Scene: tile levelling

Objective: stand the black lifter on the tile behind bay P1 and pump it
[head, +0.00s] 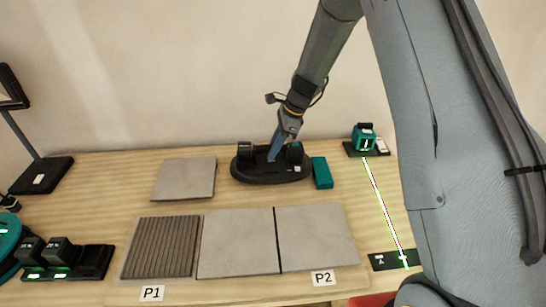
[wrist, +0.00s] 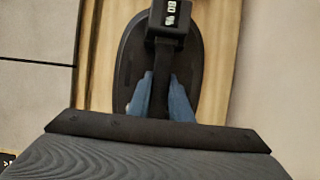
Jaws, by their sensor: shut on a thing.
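The black lifter (head: 262,178) has an oval base, two raised black end blocks and a bar between them. It is behind the P2 tiles; I cannot tell whether its base touches the table. My gripper (head: 272,156) reaches down with blue fingers shut on the lifter's bar. In the wrist view the fingers (wrist: 164,105) straddle the bar of the lifter (wrist: 133,60), and one end block carries white print. The loose grey tile (head: 183,179) lies flat behind bay P1 (head: 160,248), left of the lifter. The bay shows a ribbed grey-brown surface.
Two pale tiles (head: 238,243) lie right of P1, by the P2 label (head: 323,278). A teal block (head: 321,173) is right of the lifter. A laser level (head: 364,138) casts a line to a black plate (head: 395,260). A black tray (head: 95,262) is front left.

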